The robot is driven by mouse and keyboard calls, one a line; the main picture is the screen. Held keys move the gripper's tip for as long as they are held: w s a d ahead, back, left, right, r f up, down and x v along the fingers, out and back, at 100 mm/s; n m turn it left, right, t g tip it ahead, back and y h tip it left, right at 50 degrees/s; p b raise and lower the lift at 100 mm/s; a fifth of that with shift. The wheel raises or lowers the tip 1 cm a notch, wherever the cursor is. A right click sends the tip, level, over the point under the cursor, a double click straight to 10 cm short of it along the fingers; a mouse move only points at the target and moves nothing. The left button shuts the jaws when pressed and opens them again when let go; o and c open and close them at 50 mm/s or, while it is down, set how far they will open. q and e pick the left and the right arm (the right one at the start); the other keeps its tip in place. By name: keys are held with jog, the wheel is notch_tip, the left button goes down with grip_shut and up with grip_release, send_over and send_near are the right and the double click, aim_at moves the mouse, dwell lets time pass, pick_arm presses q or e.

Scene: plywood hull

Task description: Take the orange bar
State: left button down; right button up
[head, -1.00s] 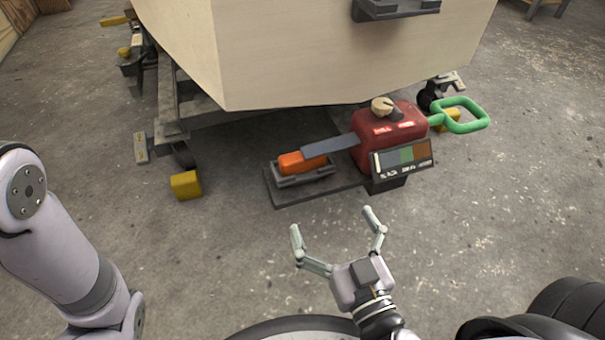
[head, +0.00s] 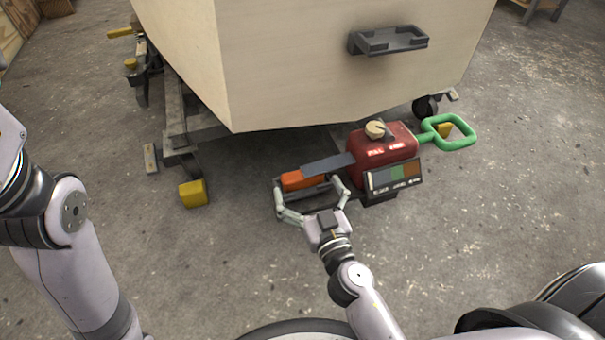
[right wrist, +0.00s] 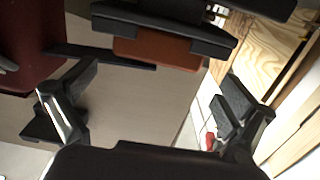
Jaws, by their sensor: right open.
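The orange bar (head: 292,181) lies in a dark grey holder (head: 311,193) on a low base, under the boat-like plywood hull. A flat grey arm (head: 328,164) from the red box (head: 382,142) lies over the bar's right part and hides it. My right gripper (head: 308,186) is open, its fingers spread at the near side of the holder, one toward each end. In the right wrist view the bar (right wrist: 155,48) shows beyond and between the open fingers (right wrist: 152,98), apart from them. My left arm shows at the left, but its gripper is out of view.
The pale hull (head: 320,60) overhangs just behind the holder, with a grey bracket (head: 388,40) on its face. A green handle (head: 450,132) sticks out right of the red box. A yellow block (head: 193,193) stands at the left. The near floor is clear.

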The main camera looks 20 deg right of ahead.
aim_at(305, 179)
jog(key=w+p, duration=0.1)
jog(key=w, duration=0.3)
jog(key=shift+w+d+f, duration=0.1)
jog(key=shift+w, duration=0.2)
jog(key=c, duration=1.2)
